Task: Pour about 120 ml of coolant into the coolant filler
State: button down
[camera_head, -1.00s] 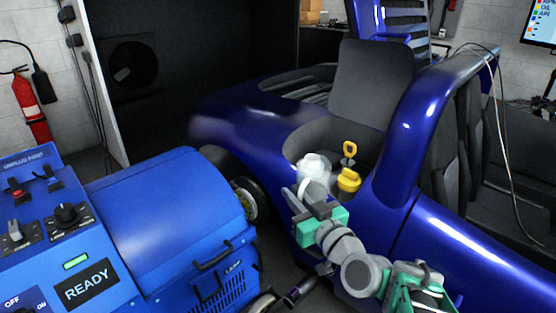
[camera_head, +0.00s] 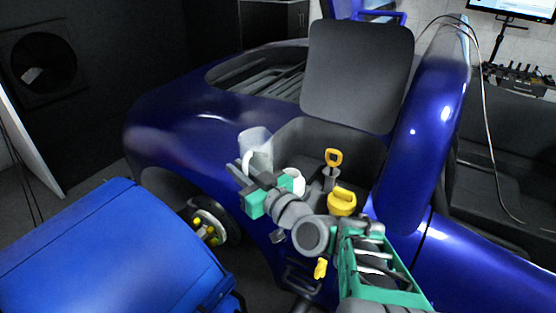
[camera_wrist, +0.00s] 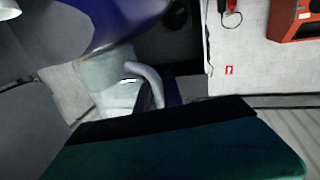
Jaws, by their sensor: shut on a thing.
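A clear jug with a white handle (camera_head: 256,146) is in the head view, raised at the left edge of the open engine bay. It looks roughly upright; its liquid level cannot be told. My gripper (camera_head: 247,168) is shut on the jug's handle. The wrist view shows the jug (camera_wrist: 108,84) and its curved handle (camera_wrist: 152,84) beside my gripper, whose fingertips are mostly hidden. A white round part (camera_head: 294,180), possibly the coolant filler, stands in the bay to the right of and below the jug, partly hidden by my arm.
The raised dark panel (camera_head: 357,75) and blue car body (camera_head: 185,125) border the bay. A blue machine (camera_head: 105,255) stands at lower left.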

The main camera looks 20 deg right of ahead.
aim_at(270, 153)
notch_tip(270, 153, down, 4)
jog(key=s+d+m+h+p, duration=0.2)
jog(key=h+p, duration=0.1)
jog(key=w+d+r+m+g+p, duration=0.1)
jog(key=p, duration=0.6)
jog(key=w+d+r+m+g+p, duration=0.1)
jog(key=r+m+p, duration=0.1)
jog(key=p, duration=0.6)
jog(key=w+d+r+m+g+y+p, duration=0.1)
jog(key=d+r+m+p, duration=0.1)
jog(key=p, duration=0.5)
jog(key=shift+d+g+p, duration=0.1)
jog(key=shift+g+p, duration=0.2)
jog(key=shift+p, duration=0.1)
jog(key=p, duration=0.1)
jog(key=r+p, duration=0.1)
jog(key=shift+w+d+m+p, duration=0.2)
jog(key=shift+m+p, duration=0.1)
jog(key=shift+m, duration=0.1)
jog(key=shift+w+d+f+g+p, duration=0.1)
jog(key=shift+d+g+p, duration=0.05)
jog(key=shift+g+p, duration=0.35)
jog(key=shift+f+m, duration=0.3)
jog(key=shift+f, duration=0.05)
jog(key=shift+w+y+p, duration=0.1)
jog(key=shift+y+p, duration=0.2)
jog(key=shift+w+d+m+g+y+p, duration=0.2)
jog(key=shift+d+m+g+y+p, duration=0.15)
jog(key=shift+p, duration=0.5)
